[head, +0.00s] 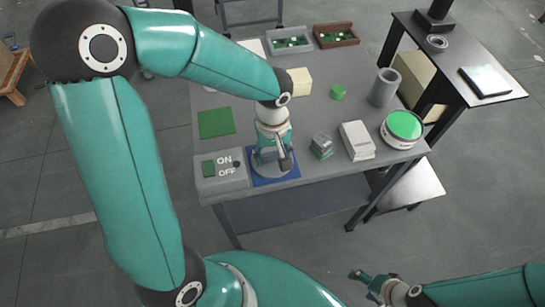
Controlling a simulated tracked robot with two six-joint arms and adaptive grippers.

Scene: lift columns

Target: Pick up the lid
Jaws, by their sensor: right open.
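A pale grey round piece, which looks like the lid (265,172), lies on a blue square mat (290,179) near the table's front edge. My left gripper (272,158) points down directly over it and hides most of it. I cannot tell whether its fingers touch the piece or are closed on it. A round grey tin (399,143) with a green top face stands at the table's right end. My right gripper (364,283) is open and empty, low in front of the table and away from everything on it.
The grey table (305,170) holds an ON/OFF box (221,184), a green square (216,123), a small clear-topped box (322,146), a white box stack (357,140), a grey cylinder (384,88), a green puck (338,92) and a cream block (300,81). Two bins stand at the back.

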